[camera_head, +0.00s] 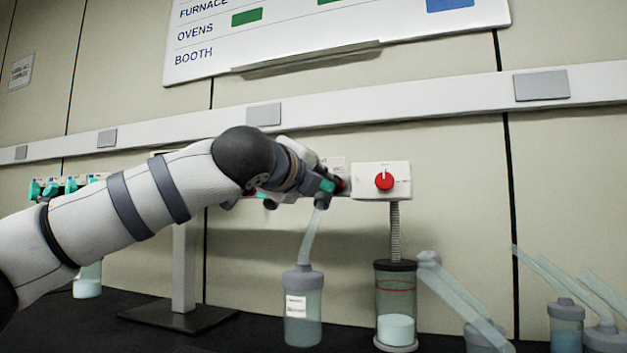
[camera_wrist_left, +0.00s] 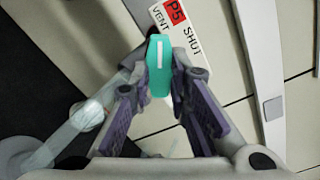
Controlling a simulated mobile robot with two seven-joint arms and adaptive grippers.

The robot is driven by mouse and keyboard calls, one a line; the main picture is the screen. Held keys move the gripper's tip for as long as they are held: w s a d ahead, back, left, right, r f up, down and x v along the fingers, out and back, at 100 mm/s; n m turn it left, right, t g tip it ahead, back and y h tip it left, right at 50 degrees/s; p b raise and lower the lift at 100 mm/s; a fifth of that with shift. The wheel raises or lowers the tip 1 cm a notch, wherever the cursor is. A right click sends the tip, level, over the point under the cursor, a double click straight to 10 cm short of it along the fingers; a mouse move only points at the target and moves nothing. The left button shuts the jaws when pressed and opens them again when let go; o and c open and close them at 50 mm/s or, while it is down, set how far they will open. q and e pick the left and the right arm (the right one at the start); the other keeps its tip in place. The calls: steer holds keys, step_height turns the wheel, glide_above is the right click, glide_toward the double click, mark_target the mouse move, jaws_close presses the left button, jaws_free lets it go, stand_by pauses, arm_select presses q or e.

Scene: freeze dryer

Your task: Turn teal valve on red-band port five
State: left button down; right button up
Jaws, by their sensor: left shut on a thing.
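The teal valve (camera_wrist_left: 159,66) sits between the two fingers of my left gripper (camera_wrist_left: 158,88) in the left wrist view. My left gripper is shut on its handle, whose white stripe runs nearly upright in that view. Beside it is a white label with a red P5 band (camera_wrist_left: 174,12) and the words VENT and SHUT. In the head view my left gripper (camera_head: 325,185) is at the manifold, with teal showing by its tip. My own wrist hides most of the manifold there. My right gripper is in neither view.
A white box with a red knob (camera_head: 384,181) is close right of my gripper. A capped flask (camera_head: 302,312) hangs below on a tube, and a dark-lidded canister (camera_head: 396,305) stands right of it. Several other teal valves (camera_head: 52,188) are at left.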

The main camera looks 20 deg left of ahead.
arm_select(q)
steer(key=c, duration=1.5)
jaws_free()
steer(key=s, duration=1.2)
steer(key=shift+a, duration=0.2)
